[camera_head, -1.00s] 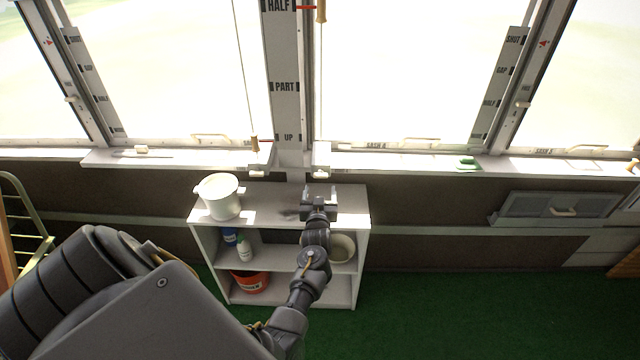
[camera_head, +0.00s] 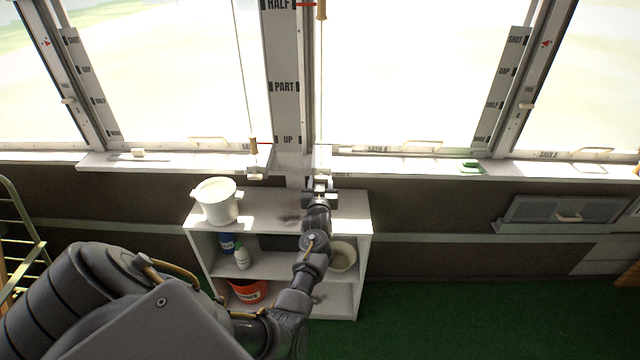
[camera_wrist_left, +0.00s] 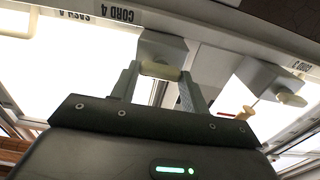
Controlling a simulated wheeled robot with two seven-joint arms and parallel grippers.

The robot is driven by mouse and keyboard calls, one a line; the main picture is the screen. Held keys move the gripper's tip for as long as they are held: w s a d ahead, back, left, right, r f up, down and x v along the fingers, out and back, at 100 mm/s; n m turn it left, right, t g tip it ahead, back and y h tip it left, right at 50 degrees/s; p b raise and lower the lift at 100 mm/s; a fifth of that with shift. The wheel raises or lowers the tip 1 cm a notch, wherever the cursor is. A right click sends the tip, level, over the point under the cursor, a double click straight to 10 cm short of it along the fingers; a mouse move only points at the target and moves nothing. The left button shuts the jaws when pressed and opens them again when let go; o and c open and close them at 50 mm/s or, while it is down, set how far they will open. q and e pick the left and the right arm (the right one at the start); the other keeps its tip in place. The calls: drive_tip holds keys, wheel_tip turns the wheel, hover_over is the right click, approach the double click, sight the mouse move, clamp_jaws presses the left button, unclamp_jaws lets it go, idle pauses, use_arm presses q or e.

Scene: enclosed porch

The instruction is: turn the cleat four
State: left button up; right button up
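Cleat four is a cream knob (camera_wrist_left: 160,70) on a white block in the left wrist view, beside the label "CORD 4". In the head view its block (camera_head: 322,157) sits at the sill just right of the centre post, and my gripper partly hides the knob. My left gripper (camera_head: 320,184) is just below that block. In the left wrist view its two fingers (camera_wrist_left: 160,82) are apart, one on each side of the knob. I cannot tell whether they touch it. My right gripper is not in view.
The neighbouring cleat (camera_wrist_left: 291,98), by the label "CORD 3", is close on the right in the wrist view. A wooden cord pull (camera_head: 253,146) hangs near it. A white shelf (camera_head: 362,225) with a white pot (camera_head: 216,203) stands below. A green item (camera_head: 471,167) lies on the sill.

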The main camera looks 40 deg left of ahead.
use_arm(q)
drive_tip(key=c, duration=0.3)
drive_tip(key=shift+n, duration=0.3)
drive_tip(key=n+b, duration=0.1)
drive_tip(key=n, duration=0.2)
drive_tip(key=shift+f, duration=0.15)
drive_tip(key=n+b, duration=0.1)
drive_tip(key=n, duration=0.4)
drive_tip(key=shift+a, duration=0.1)
drive_tip(key=n+b, duration=0.1)
drive_tip(key=n, duration=0.4)
drive_tip(key=shift+b, duration=0.35)
drive_tip(key=shift+n+b, duration=0.5)
drive_tip(key=shift+n, duration=1.7)
